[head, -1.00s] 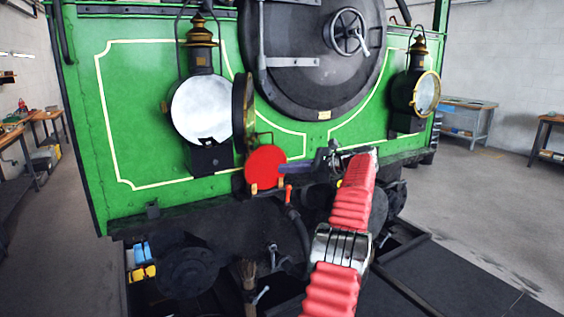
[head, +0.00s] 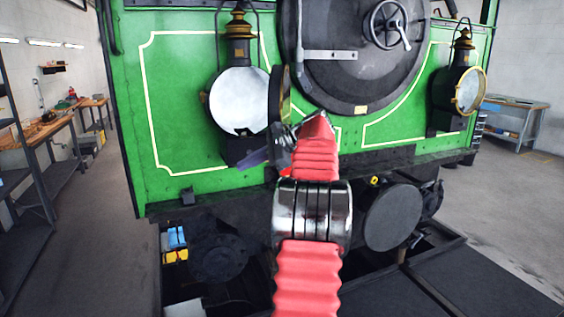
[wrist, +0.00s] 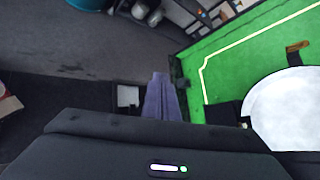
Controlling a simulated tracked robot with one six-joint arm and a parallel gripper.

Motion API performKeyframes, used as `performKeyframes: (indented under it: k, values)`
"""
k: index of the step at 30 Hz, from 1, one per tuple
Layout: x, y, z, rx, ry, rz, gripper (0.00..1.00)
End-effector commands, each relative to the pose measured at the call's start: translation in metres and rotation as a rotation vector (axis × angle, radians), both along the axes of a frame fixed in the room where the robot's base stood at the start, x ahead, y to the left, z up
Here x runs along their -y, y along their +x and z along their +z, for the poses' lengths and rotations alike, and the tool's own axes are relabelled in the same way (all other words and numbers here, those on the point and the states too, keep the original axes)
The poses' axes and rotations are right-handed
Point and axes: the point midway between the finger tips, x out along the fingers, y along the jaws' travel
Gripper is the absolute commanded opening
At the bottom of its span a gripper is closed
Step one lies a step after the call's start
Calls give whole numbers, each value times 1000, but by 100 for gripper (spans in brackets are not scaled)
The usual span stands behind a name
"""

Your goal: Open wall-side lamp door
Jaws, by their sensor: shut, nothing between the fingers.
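The left lamp (head: 240,100) on the green tram front has a pale round face and a brass-topped chimney. Its brass-rimmed door (head: 279,95) stands swung out at the lamp's right side, seen almost edge-on. The right lamp (head: 440,98) has its brass-rimmed door (head: 469,92) lying over its front. My gripper (head: 246,160) is shut and empty, with purple fingers below the left lamp in the head view; contact cannot be told. In the wrist view, the shut fingers (wrist: 160,82) point away from the pale lamp face (wrist: 285,108) at right.
The round smokebox door (head: 350,50) with its handwheel lies between the lamps. Buffers (head: 393,217) and the dark beam project below. Workbenches (head: 50,130) line the left wall; another bench (head: 515,108) stands at right. Floor is open on both sides.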

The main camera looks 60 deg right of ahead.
Motion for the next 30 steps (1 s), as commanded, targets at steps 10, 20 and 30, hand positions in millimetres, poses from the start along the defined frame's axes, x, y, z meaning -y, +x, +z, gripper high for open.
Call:
performKeyframes:
  k: [10,20,30]
  values:
    - [-156,53,6,-117,-254,263,0]
    - [-294,50,-4,-189,-520,538,0]
    - [-415,5,-28,-214,-818,843,0]
